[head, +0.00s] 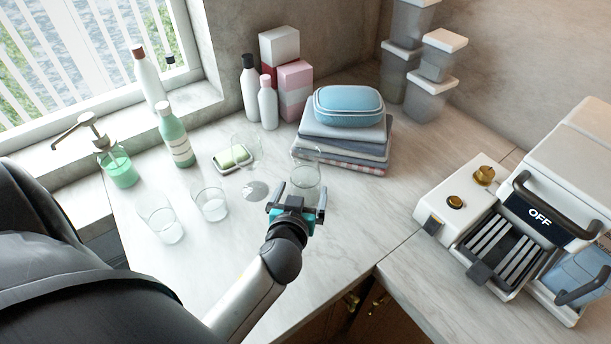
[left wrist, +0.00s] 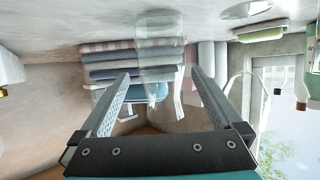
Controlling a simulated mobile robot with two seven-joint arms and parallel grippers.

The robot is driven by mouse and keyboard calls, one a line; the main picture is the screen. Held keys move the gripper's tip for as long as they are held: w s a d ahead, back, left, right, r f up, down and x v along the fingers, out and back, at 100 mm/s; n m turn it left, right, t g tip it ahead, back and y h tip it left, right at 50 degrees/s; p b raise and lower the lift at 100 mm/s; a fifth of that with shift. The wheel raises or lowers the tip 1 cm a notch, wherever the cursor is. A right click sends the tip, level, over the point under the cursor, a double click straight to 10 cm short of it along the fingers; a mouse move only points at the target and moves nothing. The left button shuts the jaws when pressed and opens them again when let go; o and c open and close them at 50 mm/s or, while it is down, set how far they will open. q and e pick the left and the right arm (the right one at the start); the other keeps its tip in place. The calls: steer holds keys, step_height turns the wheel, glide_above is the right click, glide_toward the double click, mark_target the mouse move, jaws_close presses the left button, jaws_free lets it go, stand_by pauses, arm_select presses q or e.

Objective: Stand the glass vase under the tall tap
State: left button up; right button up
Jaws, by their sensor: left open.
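The clear glass vase (head: 305,172) stands upright on the pale marble counter in front of the folded towels. In the left wrist view, which is upside down, the vase (left wrist: 158,50) shows in line with the gap between my fingers. My left gripper (head: 300,194) is open just on the near side of the vase, its fingers pointing towards it. I cannot tell whether the fingertips reach around its sides. The left gripper (left wrist: 160,75) looks empty, with no finger seen pressing the glass. I cannot make out the tall tap for certain. My right gripper is not in view.
Two tumblers (head: 210,203) (head: 160,218), a stemmed glass (head: 246,150) and a soap dish (head: 232,158) stand left of the vase. Folded towels (head: 345,145) with a blue case (head: 347,105) lie behind it. A soap dispenser (head: 118,165) stands far left, an appliance (head: 520,215) right.

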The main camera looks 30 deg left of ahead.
arm_select(q)
steer(key=shift+x, duration=3.35)
steer(key=shift+a, duration=0.1)
steer(key=shift+s, duration=0.1)
steer(key=c, duration=1.5)
steer(key=shift+r, duration=0.15)
jaws_close()
steer(key=shift+r, duration=0.1)
